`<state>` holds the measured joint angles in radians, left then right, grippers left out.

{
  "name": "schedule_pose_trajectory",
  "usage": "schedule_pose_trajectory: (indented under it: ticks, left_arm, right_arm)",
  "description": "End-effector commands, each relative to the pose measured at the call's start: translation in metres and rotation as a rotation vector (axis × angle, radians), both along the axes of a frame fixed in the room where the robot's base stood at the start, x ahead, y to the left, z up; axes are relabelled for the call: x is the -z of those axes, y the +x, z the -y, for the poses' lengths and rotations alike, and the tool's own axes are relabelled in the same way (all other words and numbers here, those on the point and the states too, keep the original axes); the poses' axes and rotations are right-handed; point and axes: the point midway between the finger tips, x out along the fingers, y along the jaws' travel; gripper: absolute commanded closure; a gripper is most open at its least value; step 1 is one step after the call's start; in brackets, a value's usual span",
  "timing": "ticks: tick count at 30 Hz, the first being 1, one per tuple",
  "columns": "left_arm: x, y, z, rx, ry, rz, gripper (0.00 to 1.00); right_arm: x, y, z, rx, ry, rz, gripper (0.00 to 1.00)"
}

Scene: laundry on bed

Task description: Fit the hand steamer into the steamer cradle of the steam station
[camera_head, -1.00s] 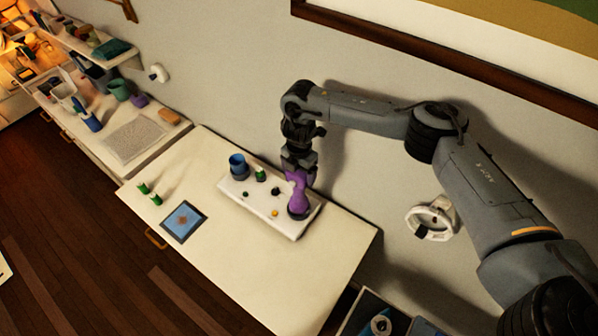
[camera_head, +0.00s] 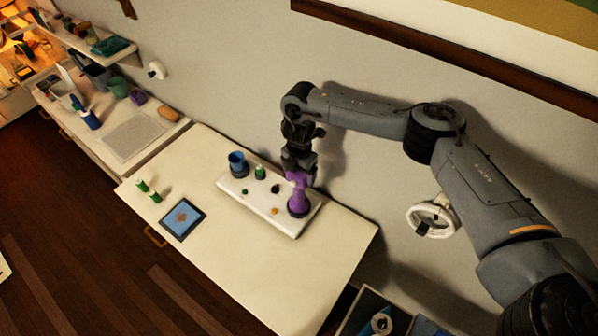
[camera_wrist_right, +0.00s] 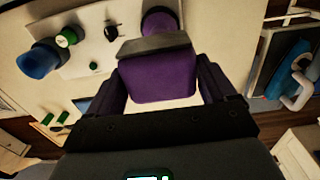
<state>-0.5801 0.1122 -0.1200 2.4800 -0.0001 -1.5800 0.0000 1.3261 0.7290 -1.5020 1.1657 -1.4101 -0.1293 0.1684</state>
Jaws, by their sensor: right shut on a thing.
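The purple hand steamer (camera_head: 299,198) stands over the right end of the white steam station (camera_head: 262,205), its lower end at a dark round base there. I take that dark round spot to be the steamer cradle; it is mostly hidden under the steamer. My right gripper (camera_head: 297,178) is shut on the upper part of the steamer. In the right wrist view the steamer (camera_wrist_right: 160,78) sits between the two fingers of my right gripper (camera_wrist_right: 165,92). I cannot tell whether the steamer is fully seated. My left gripper is not in view.
A blue-screened tablet (camera_head: 183,219) and two green-capped bottles (camera_head: 149,191) lie on the left of the table (camera_head: 270,270). The table's front is clear. The wall stands close behind.

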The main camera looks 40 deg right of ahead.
Motion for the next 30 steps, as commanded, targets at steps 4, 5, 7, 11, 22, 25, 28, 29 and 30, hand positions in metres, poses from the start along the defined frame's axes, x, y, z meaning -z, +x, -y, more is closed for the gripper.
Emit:
schedule_pose_trajectory:
  ticks: [4,5,7,11,22,25,28,29,30]
  left_arm:
    - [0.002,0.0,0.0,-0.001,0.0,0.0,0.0]
    - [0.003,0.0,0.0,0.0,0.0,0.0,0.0]
    - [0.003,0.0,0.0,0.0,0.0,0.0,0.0]
    - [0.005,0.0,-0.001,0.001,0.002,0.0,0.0]
    - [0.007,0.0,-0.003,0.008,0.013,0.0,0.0]
    - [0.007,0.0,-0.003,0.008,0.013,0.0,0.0]
    - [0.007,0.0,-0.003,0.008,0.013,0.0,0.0]
    - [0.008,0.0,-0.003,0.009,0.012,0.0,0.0]
    - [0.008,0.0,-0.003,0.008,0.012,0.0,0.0]
  right_arm:
    - [0.004,0.001,0.0,0.0,0.001,0.002,0.91]
    - [0.004,0.001,0.0,0.0,0.001,0.002,0.91]
    - [0.006,0.001,0.0,0.0,0.001,0.002,0.91]
    - [0.009,0.0,-0.001,0.0,0.001,0.002,0.91]
    - [0.014,0.0,-0.001,-0.001,0.001,0.002,0.0]
    - [0.014,0.0,0.0,-0.001,0.001,0.001,0.0]
    - [0.015,0.0,0.0,-0.001,0.001,-0.001,0.0]
    - [0.014,0.0,0.0,-0.001,0.001,-0.001,0.0]
    - [0.013,0.0,0.0,-0.001,0.001,0.0,0.0]
